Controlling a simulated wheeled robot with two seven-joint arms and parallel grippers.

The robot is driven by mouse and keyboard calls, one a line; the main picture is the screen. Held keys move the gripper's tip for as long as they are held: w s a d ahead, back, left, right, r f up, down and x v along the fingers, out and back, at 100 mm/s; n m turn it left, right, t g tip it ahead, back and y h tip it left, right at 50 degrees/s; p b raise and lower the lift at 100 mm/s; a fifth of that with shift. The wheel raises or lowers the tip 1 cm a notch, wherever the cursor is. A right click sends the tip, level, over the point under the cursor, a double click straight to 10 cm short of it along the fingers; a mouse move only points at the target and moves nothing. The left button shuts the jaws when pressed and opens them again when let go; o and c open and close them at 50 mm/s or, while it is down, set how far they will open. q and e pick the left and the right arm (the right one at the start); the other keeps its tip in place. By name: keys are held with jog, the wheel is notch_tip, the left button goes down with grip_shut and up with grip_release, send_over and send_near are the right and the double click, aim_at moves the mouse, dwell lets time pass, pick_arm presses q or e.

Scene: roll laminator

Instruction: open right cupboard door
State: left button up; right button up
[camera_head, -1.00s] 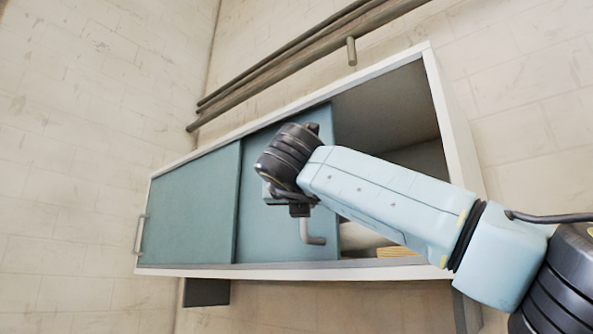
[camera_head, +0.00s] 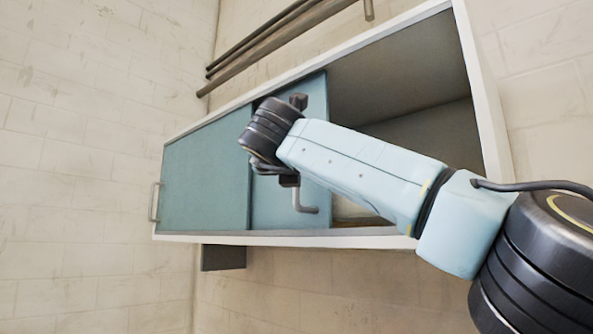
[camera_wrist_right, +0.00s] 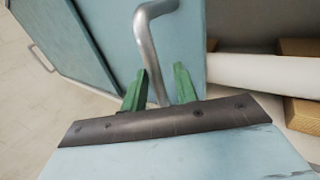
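The cupboard has two teal sliding doors in a white frame. The right cupboard door (camera_head: 316,150) stands partly behind the left door (camera_head: 205,175), leaving the right side of the cupboard open. My right arm reaches in from the right in front of this door, and its fingertips are hidden in the head view. The bent metal handle (camera_head: 306,209) of the right door shows below my wrist. In the wrist view, the green fingers of my right gripper (camera_wrist_right: 159,90) stand on either side of the handle (camera_wrist_right: 149,45), with narrow gaps visible. My left gripper is out of view.
The open interior (camera_head: 415,95) shows a shelf edge. In the wrist view, a white roll (camera_wrist_right: 265,72) and wooden blocks (camera_wrist_right: 300,114) lie inside. The left door has its own handle (camera_head: 155,202). Long bars (camera_head: 270,45) run along the wall above.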

jog(key=shift+f, duration=0.1)
jog(key=shift+s+a+b, duration=0.1)
jog(key=shift+s+b, duration=0.15)
jog(key=shift+b, duration=0.05)
jog(key=s+a+b, duration=0.1)
jog(key=s+b, duration=0.6)
jog(key=s, duration=0.5)
jog(key=shift+s+a, duration=0.4)
